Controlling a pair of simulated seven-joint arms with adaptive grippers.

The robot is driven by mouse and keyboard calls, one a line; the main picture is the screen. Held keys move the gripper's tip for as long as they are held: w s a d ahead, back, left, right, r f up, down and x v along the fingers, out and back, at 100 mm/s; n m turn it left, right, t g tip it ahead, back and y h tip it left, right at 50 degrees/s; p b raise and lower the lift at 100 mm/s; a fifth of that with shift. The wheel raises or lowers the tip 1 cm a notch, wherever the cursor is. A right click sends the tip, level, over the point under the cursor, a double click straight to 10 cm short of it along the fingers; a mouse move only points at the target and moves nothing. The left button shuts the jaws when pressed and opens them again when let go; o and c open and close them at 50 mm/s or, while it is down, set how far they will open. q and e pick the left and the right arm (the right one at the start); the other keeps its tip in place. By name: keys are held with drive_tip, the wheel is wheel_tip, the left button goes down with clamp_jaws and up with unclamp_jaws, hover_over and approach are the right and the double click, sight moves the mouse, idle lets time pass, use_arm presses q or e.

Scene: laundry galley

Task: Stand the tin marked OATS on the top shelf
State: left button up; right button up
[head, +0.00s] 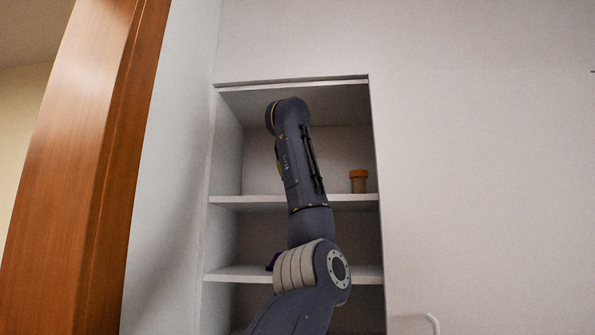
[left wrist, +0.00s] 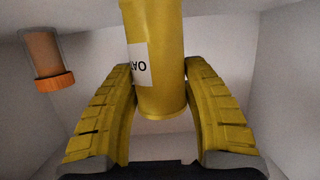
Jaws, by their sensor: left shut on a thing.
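The yellow tin (left wrist: 165,95) is between the two yellow fingers of my left gripper (left wrist: 160,98), which is shut on it. The jar there is inverted too, so the tin looks upright. The tin's far end is cut off by the frame, so I cannot tell whether it touches the shelf. In the head view my arm reaches into the upper compartment above the top shelf (head: 347,197) and mostly hides the gripper and tin. My right gripper is not in view.
An orange-lidded jar (head: 358,181) stands at the right end of the top shelf; it also shows in the left wrist view (left wrist: 47,60). A lower shelf (head: 358,273) lies beneath. The recess side walls are close. A wooden post (head: 85,170) stands at the left.

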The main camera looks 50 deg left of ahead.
use_arm(q)
drive_tip(key=shift+f, duration=0.25)
drive_tip(key=o, duration=1.5)
drive_tip(key=v, duration=1.2)
drive_tip(key=shift+r, duration=0.1)
